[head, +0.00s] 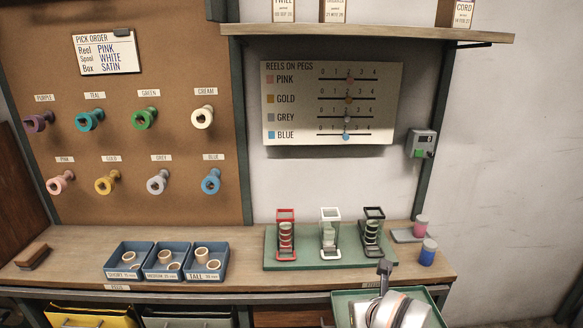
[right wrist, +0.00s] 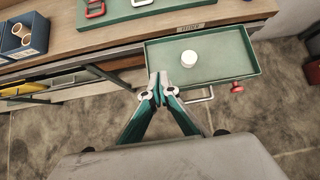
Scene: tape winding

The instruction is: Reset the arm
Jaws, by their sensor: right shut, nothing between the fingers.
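My right arm (head: 400,310) shows at the lower right of the head view, over the green tray at the table's front edge. My right gripper (right wrist: 158,78) has green fingers and shows in the right wrist view. Its fingertips are together with nothing between them. In the head view my arm covers most of the tray (head: 345,297) and hides the white piece. My left gripper is in no view.
A green board (head: 270,262) holds red, white and black frames. Blue bins (head: 130,262) of tan rings stand left of it. Pink (head: 420,226) and blue (head: 428,252) pieces stand at the right. Colored reels hang on pegboard (head: 110,200).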

